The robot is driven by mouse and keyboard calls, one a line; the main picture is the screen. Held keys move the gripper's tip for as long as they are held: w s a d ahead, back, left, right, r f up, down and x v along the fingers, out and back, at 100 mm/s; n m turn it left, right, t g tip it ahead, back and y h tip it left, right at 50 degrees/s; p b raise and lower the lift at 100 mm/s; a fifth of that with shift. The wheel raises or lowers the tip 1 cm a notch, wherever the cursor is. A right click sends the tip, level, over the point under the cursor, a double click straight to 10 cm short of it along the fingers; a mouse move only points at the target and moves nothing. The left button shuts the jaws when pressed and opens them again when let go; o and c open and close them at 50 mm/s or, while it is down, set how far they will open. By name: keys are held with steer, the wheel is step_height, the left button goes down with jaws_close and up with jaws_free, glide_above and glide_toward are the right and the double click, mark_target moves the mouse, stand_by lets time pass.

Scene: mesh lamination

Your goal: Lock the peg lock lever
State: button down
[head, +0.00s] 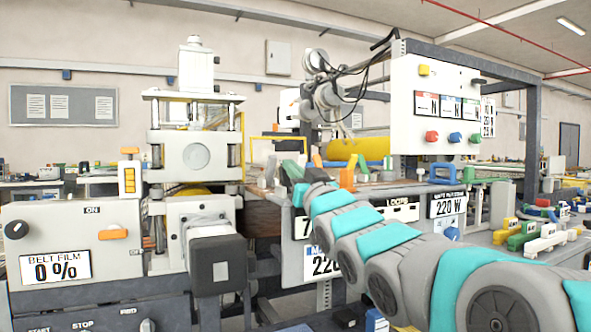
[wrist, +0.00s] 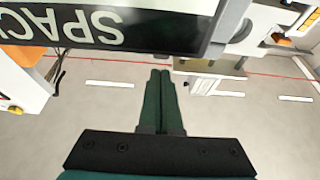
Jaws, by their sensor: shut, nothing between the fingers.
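My gripper (wrist: 160,73) is shut and empty in the wrist view, its two dark green fingers side by side above the floor. I cannot tell for certain which part is the peg lock lever. Nothing in the wrist view can be made out as the lever, and the fingers touch nothing visible.
A black panel with white lettering (wrist: 105,22) hangs close across the top of the wrist view. A white machine part (wrist: 262,25) is at its right. In the head view a press (head: 195,155) stands left and a control panel (head: 437,105) overhangs the arm. Open floor (wrist: 240,125) lies below the fingers.

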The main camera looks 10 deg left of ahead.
steer(key=shift+w+a+r, duration=0.1)
steer(key=shift+w+a, duration=0.1)
steer(key=shift+w, duration=0.1)
steer(key=shift+w+a, duration=0.1)
stand_by(0.7)
steer(key=shift+s+d+r+p, duration=0.3)
steer(key=shift+s+r, duration=0.05)
steer(key=shift+s, duration=0.1)
steer(key=s+d+r, duration=0.6)
steer(key=s, duration=0.3)
steer(key=shift+r+b, duration=0.15)
steer(key=shift+b, duration=0.15)
steer(key=shift+d, duration=0.1)
